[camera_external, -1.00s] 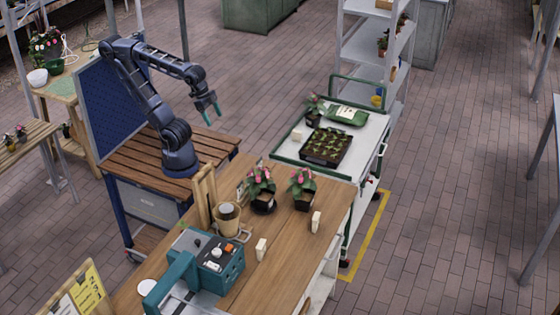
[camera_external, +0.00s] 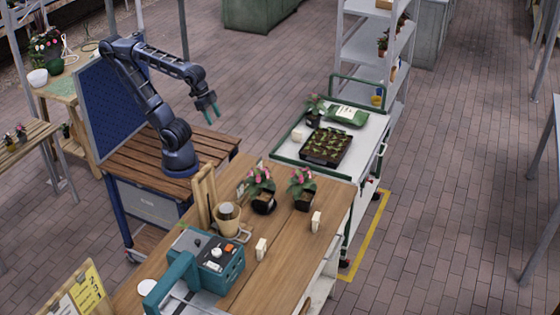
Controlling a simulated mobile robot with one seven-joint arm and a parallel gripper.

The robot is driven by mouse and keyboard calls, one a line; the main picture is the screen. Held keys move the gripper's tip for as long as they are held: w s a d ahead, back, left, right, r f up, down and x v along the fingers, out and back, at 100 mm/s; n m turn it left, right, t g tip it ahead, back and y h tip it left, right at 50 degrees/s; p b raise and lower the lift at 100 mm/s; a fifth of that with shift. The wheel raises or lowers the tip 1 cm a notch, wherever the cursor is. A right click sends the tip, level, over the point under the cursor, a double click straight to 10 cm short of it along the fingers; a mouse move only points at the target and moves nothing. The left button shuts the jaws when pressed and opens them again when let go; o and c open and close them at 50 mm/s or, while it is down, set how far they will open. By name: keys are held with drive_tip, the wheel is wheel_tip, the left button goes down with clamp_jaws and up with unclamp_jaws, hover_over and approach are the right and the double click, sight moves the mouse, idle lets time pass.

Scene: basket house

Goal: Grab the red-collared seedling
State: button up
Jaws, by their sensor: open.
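A black tray of small green seedlings (camera_external: 327,147) sits on the white-topped cart to the right. I cannot make out a red collar on any seedling at this size. My gripper (camera_external: 211,114) is open and empty, with teal fingertips pointing down. It hangs in the air to the left of the cart, well apart from the tray.
Two pink-flowered potted plants (camera_external: 262,189) (camera_external: 302,188) stand on the wooden bench. A potted plant (camera_external: 314,111) and a green-and-white bag (camera_external: 346,116) are behind the tray. A teal machine (camera_external: 208,260) and a beige pot (camera_external: 227,217) occupy the near bench.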

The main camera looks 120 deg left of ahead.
drive_tip(key=w+d+f+m+h, duration=0.1)
drive_tip(key=w+d+f+m, duration=0.15)
drive_tip(key=w+d, duration=0.55)
drive_tip(key=w+d+f+m+h, duration=0.15)
drive_tip(key=w+d+f, duration=0.25)
drive_tip(key=d, duration=0.7)
drive_tip(key=s+d+f+m, duration=0.2)
drive_tip(key=d+f, duration=0.2)
drive_tip(key=d, duration=0.4)
drive_tip(key=s+d+f+m+g, duration=0.1)
drive_tip(key=d+f, duration=0.3)
drive_tip(key=d, duration=0.4)
drive_tip(key=s+d+f+m, duration=0.2)
drive_tip(key=d+f, duration=0.2)
drive_tip(key=d, duration=0.4)
drive_tip(key=shift+h, duration=0.25)
drive_tip(key=shift+x, duration=5.55)
drive_tip(key=shift+d, duration=0.1)
drive_tip(key=shift+r, duration=0.1)
drive_tip(key=c, duration=1)
